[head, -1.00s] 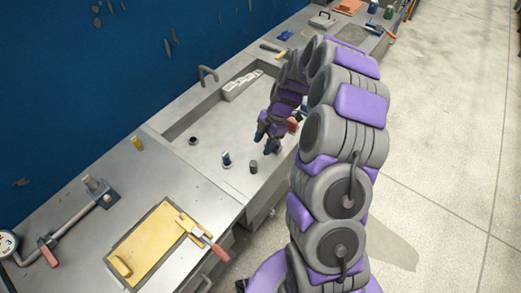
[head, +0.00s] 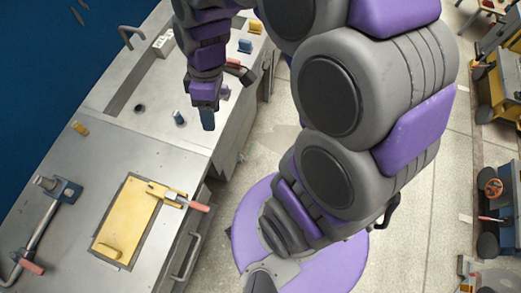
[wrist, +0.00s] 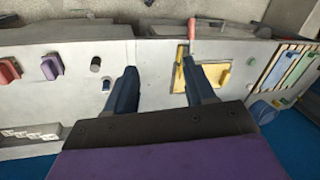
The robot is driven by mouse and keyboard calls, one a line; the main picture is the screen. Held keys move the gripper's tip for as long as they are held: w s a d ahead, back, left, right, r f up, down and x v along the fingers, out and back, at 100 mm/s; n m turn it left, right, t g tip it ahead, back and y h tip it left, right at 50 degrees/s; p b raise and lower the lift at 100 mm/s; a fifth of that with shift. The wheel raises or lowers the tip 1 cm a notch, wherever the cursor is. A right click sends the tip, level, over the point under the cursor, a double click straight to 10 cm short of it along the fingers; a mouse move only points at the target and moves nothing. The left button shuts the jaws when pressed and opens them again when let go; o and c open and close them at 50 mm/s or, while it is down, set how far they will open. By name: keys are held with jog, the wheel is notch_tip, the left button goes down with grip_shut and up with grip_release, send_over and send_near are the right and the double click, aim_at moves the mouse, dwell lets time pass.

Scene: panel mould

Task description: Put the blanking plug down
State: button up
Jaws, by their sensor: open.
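My gripper (wrist: 161,90) is open, with its two blue fingers wide apart and nothing between them. In the head view the gripper (head: 207,118) hangs over the grey metal bench (head: 155,150). In the wrist view a short dark cylinder (wrist: 95,64), which looks like the blanking plug, stands on the bench left of the left finger, apart from it. It cannot be made out in the head view, where my gripper and arm cover that area. A blue-topped piece (wrist: 106,84) stands close to the cylinder; it also shows in the head view (head: 179,118).
A yellow panel (head: 123,218) with a red-handled tool (head: 180,199) lies on the bench's near part. A clamp-like tool (head: 45,225) lies to its left. A purple block (wrist: 52,67) and a red block (wrist: 10,70) sit on the bench. A tap (head: 131,36) stands by the wall.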

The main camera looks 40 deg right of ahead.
jog(key=s+d+r+m+h, duration=0.2)
jog(key=s+m, duration=0.8)
jog(key=s, duration=0.6)
jog(key=shift+s+d+r, duration=0.25)
jog(key=shift+s+d, duration=0.05)
jog(key=shift+f+b, duration=0.5)
jog(key=shift+b, duration=0.05)
jog(key=shift+c, duration=0.3)
jog(key=shift+c, duration=0.8)
jog(key=shift+a, duration=0.2)
